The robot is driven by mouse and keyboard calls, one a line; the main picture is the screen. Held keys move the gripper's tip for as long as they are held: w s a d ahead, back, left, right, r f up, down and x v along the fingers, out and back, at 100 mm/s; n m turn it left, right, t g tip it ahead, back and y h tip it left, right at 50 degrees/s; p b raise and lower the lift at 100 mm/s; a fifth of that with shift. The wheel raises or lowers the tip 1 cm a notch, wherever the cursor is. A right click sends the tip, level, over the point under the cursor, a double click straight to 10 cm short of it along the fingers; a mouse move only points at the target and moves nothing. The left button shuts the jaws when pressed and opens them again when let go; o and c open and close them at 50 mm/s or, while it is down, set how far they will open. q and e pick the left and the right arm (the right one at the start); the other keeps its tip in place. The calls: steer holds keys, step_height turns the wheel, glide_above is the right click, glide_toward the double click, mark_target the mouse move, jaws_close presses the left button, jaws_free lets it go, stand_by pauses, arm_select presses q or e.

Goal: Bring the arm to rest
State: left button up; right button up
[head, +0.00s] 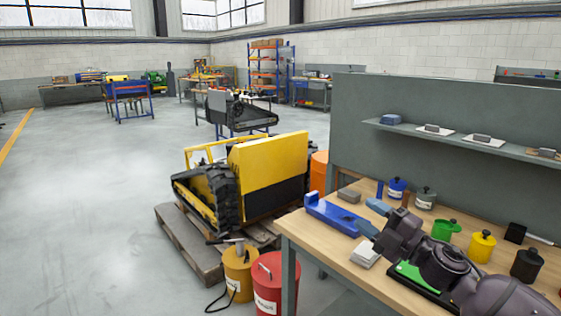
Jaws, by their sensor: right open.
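My right arm comes in from the lower right over the wooden workbench (300,232). Its right gripper (372,218) points left, with two blue-grey fingers apart and nothing seen between them. The fingers are over or close to the right end of a blue holder (330,212) on the bench; whether they touch it cannot be told. My arm hides part of the bench and part of a green and black item (412,271) beneath it. My left gripper is not in view.
Near the arm stand green (443,230), yellow (481,246) and black (526,265) canisters. A grey block (349,195) and white cards (366,252) lie by the blue holder. A grey shelf (460,140) is behind. A yellow tracked carrier (268,160) and open floor are left.

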steer(key=s+d+f+m+g+h+p, duration=0.1)
steer(key=s+d+f+m+h+p, duration=0.15)
steer(key=s+f+m+h, duration=0.6)
steer(key=s+d+f+m+h+p, duration=0.1)
steer(key=s+d+f+m+h, duration=0.3)
steer(key=s+f+m, duration=0.9)
steer(key=s+d+f+m+g+h, duration=0.1)
steer(key=s+f, duration=0.4)
steer(key=s, duration=0.3)
steer(key=s+d+f+g+h, duration=0.1)
steer(key=s+f+g, duration=0.1)
steer(key=s+f, duration=0.3)
steer(key=s, duration=0.4)
steer(key=shift+m+p, duration=0.35)
steer(key=shift+p, duration=0.05)
steer(key=shift+a, duration=0.1)
